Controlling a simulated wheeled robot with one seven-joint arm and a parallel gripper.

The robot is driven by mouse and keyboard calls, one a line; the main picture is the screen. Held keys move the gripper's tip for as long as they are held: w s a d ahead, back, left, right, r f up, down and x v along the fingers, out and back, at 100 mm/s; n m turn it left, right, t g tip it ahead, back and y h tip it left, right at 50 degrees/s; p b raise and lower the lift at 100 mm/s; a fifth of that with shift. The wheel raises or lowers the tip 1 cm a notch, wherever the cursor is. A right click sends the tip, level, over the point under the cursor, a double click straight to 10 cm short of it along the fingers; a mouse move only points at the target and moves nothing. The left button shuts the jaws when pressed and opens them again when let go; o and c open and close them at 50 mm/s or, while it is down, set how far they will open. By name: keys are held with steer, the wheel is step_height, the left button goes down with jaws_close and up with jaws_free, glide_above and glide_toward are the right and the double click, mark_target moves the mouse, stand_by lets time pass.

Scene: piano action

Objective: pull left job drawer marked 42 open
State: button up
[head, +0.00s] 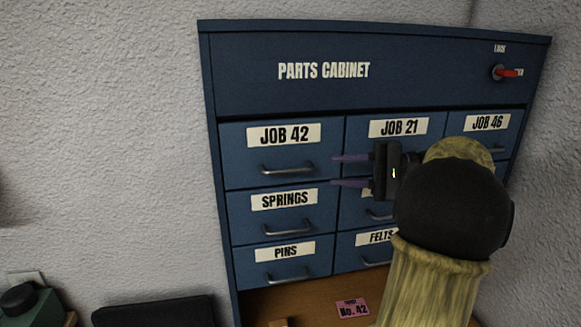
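The blue parts cabinet (262,67) stands against the wall. The drawer labelled JOB 42 (245,161) is at the left end of the top drawer row and looks closed. Its grey bar handle (287,170) is in plain view. My gripper (350,171) is to the right of that handle, with its two purple fingers pointing left. The fingers are apart with a visible gap and nothing between them. They are apart from the handle in the picture. My gripper and arm hide much of the JOB 21 drawer (357,137) and its handle.
Drawers labelled SPRINGS (245,223), PINS (245,273) and FELTS (345,262) are below, and JOB 46 (487,123) is at right. A red-handled switch (507,72) is at upper right. A pink No. 42 tag (352,309) lies on the wooden surface below.

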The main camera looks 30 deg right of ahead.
mark_target(293, 170)
steer(key=p+x, duration=0.3)
steer(key=x, duration=0.6)
steer(key=shift+w+r, duration=0.15)
steer(key=shift+w+a, duration=0.15)
steer(key=shift+a, duration=0.4)
steer(key=shift+w+a+f, duration=0.15)
steer(key=shift+w+f, duration=0.1)
jaws_close()
